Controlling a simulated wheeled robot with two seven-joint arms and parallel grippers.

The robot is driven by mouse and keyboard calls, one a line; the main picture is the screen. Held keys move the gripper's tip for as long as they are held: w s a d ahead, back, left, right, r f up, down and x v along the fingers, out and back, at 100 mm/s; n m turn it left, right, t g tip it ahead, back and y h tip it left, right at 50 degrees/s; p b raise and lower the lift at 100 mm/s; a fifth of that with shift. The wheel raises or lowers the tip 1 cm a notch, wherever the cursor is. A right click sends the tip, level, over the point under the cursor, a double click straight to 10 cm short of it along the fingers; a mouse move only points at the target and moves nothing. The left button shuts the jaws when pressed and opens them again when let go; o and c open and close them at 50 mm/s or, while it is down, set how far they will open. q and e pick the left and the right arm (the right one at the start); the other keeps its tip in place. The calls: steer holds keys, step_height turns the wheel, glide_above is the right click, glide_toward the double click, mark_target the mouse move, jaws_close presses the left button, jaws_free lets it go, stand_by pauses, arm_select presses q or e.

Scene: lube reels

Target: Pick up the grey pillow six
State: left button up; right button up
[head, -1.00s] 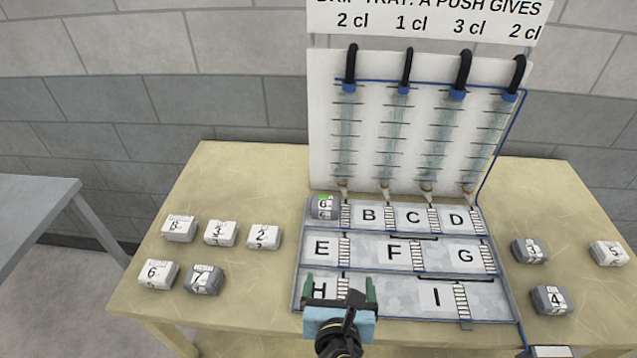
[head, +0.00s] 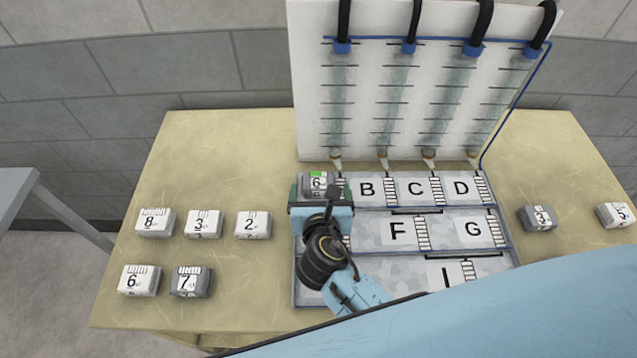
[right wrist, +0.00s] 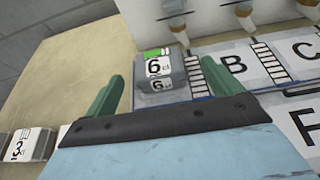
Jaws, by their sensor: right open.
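The grey pillow six (head: 316,182) sits on the tray (head: 505,262) in the upper left compartment, left of the one marked B. It has a white label with a 6 and a green patch on top. In the right wrist view the grey pillow six (right wrist: 161,74) lies just beyond and between my open fingers, and I see no contact. My right gripper (head: 320,190) is open, its green fingertips near the pillow's two sides in the head view. The right wrist view shows the gripper (right wrist: 168,98) empty. My left gripper is not in view.
White pillows 8 (head: 155,222), 3 (head: 203,224), 2 (head: 253,225) and 6 (head: 139,280), and grey pillow 7 (head: 190,282), lie left of the tray. Grey 3 (head: 538,218) and white 5 (head: 616,215) lie right. A board with tubes (head: 310,90) stands behind the tray.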

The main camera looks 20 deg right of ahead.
mark_target(318, 183)
steer(key=x, duration=0.4)
steer(key=shift+w+f, duration=0.2)
steer(key=shift+w, duration=0.1)
steer(key=shift+w+f, duration=0.1)
steer(key=shift+w, duration=0.15)
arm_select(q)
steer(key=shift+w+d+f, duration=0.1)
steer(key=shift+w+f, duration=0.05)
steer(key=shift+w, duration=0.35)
arm_select(e)
steer(key=c, duration=1.1)
